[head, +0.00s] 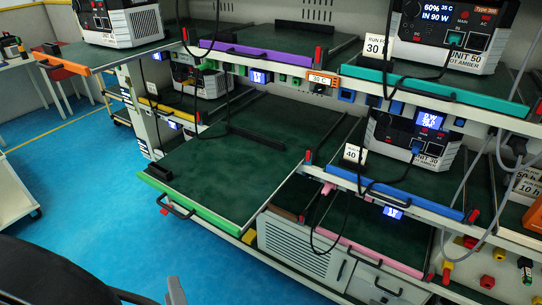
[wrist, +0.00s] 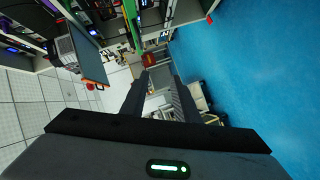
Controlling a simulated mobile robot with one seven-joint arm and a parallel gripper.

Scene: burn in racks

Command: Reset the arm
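My gripper (wrist: 160,80) shows in the wrist view with its two dark fingers spread apart. The gap between the fingertips is empty, and the gripper is open. The fingers point away over the blue floor and the light grid-patterned surface, with rack parts along the top of the view. In the head view, dark parts at the lower left edge look like my own arm. The gripper fingers cannot be made out there.
Racks with green-topped shelves fill the head view. The green-edged shelf (head: 222,165) is pulled out and empty. Power units stand on other shelves, including a unit (head: 445,35) at upper right. Black cables hang in front. Blue floor (head: 95,195) is open at left.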

